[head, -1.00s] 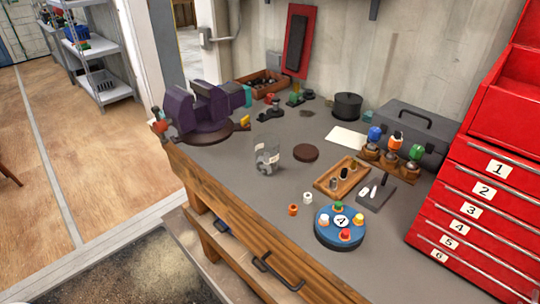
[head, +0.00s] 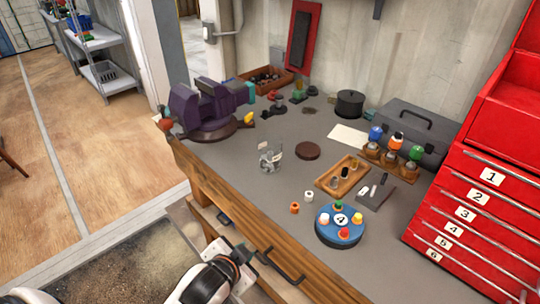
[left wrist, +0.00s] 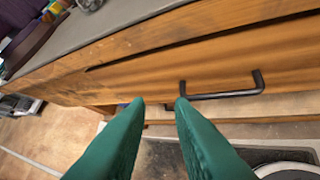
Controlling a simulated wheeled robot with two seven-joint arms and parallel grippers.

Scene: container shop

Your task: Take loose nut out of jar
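The clear glass jar (head: 270,158) stands on the grey workbench top in the head view. Small greyish contents show low inside it, but I cannot make out the nut clearly. A round dark-brown disc (head: 307,150), possibly its lid, lies on the bench just right of the jar. My left arm comes in at the bottom of the head view, in front of the bench. In the left wrist view my left gripper (left wrist: 159,103) has its two green fingers apart and empty, facing the wooden bench front. My right gripper is not in view.
A black drawer handle (head: 280,266) juts from the bench front near my left gripper. A purple vise (head: 205,108) stands left behind the jar. Right of it are a wooden tray (head: 330,182), a blue round holder (head: 338,238) and a red drawer cabinet (head: 480,190).

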